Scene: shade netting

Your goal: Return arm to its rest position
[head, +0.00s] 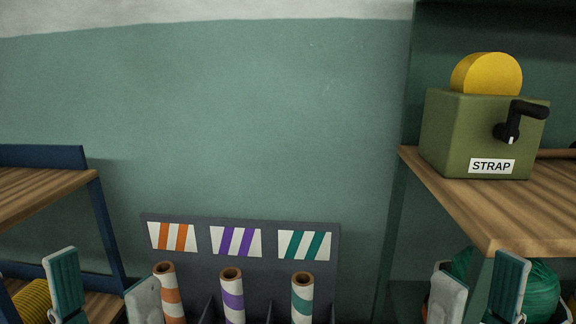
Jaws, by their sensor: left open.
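My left gripper (104,270) is at the bottom left, its two pale and teal fingers spread with nothing between them. My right gripper (478,264) is at the bottom right, its fingers also apart, in front of a green bundle (541,286) under the right shelf. I see no object held in either gripper. Both arms are out of view below the frame, apart from the fingers.
A dark rack (191,272) holds orange-, purple- and green-striped rolls under matching labels. A green STRAP box (455,137) with a black crank and yellow disc stands on the right wooden shelf (491,222). A left shelf (40,186) has a yellow coil (31,300) below it.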

